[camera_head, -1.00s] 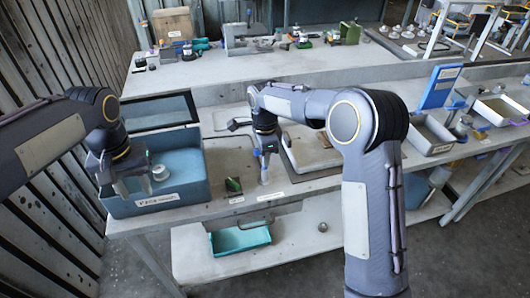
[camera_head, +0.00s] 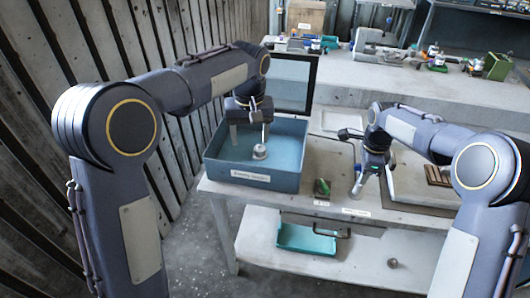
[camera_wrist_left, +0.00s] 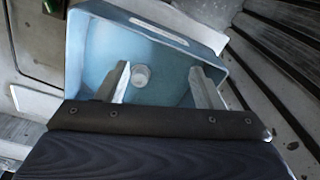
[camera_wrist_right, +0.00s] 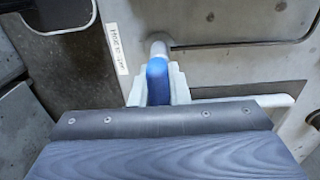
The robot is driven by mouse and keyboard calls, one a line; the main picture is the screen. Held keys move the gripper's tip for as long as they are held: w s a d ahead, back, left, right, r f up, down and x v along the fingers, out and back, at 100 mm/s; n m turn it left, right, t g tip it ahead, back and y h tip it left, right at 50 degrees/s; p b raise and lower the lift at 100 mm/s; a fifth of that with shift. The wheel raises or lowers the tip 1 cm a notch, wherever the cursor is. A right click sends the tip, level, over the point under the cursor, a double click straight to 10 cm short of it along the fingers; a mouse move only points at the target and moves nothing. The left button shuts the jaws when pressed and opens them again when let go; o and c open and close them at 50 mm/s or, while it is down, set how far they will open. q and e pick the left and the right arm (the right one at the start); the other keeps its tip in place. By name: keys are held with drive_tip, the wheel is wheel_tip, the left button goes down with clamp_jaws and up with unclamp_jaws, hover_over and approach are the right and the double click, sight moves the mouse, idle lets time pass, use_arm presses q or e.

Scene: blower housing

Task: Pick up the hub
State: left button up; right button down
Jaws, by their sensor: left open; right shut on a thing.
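The hub (camera_head: 260,152), a small pale grey round part, sits on the floor of the blue bin (camera_head: 225,172). It also shows in the left wrist view (camera_wrist_left: 141,75), between the finger lines and nearer the left-hand finger. My left gripper (camera_head: 250,133) is open and points down into the bin above the hub; the fingers look apart from it. My right gripper (camera_wrist_right: 157,85) is shut on a blue-handled tool (camera_wrist_right: 157,68) with a grey end, over the bench by a white label strip.
The bin's walls surround the hub, and its dark lid (camera_head: 292,82) stands up behind. A small green item (camera_head: 322,187) lies on the bench (camera_head: 400,217) between the bin and my right gripper. A teal tray (camera_head: 306,240) rests on the lower shelf.

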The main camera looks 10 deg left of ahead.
use_arm(q)
drive_tip(key=w+f+n, duration=0.4)
drive_tip(key=w+n, duration=0.1)
drive_tip(key=w, duration=0.6)
hover_over(260, 148)
drive_tip(key=shift+t+y, duration=0.4)
drive_tip(key=f, duration=0.6)
drive_tip(key=shift+s+d, duration=0.2)
drive_tip(key=shift+s, duration=0.2)
drive_tip(key=shift+w+a+f, duration=0.1)
drive_tip(key=shift+w+f, duration=0.1)
drive_tip(key=shift+f, duration=1.2)
drive_tip(key=shift+w+a+f, duration=0.1)
drive_tip(key=shift+w+f, duration=0.05)
drive_tip(key=shift+f, duration=1.25)
drive_tip(key=c, duration=1.1)
